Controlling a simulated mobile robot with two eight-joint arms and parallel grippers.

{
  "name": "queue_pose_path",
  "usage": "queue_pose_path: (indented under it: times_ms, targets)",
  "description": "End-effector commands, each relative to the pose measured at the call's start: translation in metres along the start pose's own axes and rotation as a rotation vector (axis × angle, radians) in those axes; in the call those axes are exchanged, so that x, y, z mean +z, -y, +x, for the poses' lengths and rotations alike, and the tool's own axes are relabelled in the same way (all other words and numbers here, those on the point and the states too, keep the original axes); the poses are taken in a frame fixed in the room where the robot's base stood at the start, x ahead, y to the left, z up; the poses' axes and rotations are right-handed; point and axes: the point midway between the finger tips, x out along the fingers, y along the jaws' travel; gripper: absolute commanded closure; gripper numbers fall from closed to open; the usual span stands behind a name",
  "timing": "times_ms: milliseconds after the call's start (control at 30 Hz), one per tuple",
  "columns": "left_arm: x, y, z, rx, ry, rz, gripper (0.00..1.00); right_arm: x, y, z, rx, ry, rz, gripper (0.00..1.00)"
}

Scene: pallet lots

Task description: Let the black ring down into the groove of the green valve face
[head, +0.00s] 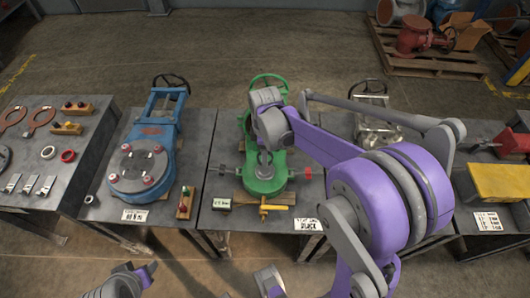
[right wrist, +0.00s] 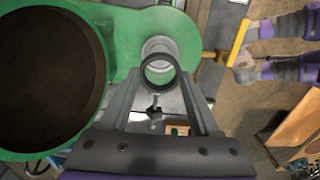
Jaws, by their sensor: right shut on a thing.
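The green valve (head: 264,184) lies on the middle table in the head view, with a handwheel at its far end. In the right wrist view its green face (right wrist: 190,38) has a grey round seat (right wrist: 157,46) in it. My right gripper (head: 264,158) is over the face, pointing down. In the right wrist view it is shut on the black ring (right wrist: 160,71), held between the fingertips and partly overlapping the seat. I cannot tell the gap between ring and face; the groove is not clearly visible. My left gripper (head: 145,275) is low at the bottom left, its jaw opening unclear.
A blue valve (head: 148,160) stands on the table to the left. A silver valve (head: 378,130) is behind my right arm.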

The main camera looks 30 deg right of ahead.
Motion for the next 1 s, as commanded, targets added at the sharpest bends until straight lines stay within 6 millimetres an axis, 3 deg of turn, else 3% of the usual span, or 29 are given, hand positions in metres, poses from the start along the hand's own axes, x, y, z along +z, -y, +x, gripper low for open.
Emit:
queue_pose_path:
  times_ms: [267,700,1000]
  targets:
    - [0.005,0.0,0.008,0.0,0.003,0.0,0.5,0.0,0.0,0.011,0.0,0.0,0.001,0.93]
    - [0.021,0.0,0.035,0.0,0.013,0.0,0.5,0.0,0.0,0.052,0.0,0.0,0.001,0.93]
    - [0.023,0.0,0.04,0.0,0.015,0.0,0.5,0.0,0.0,0.061,0.0,0.0,0.001,0.93]
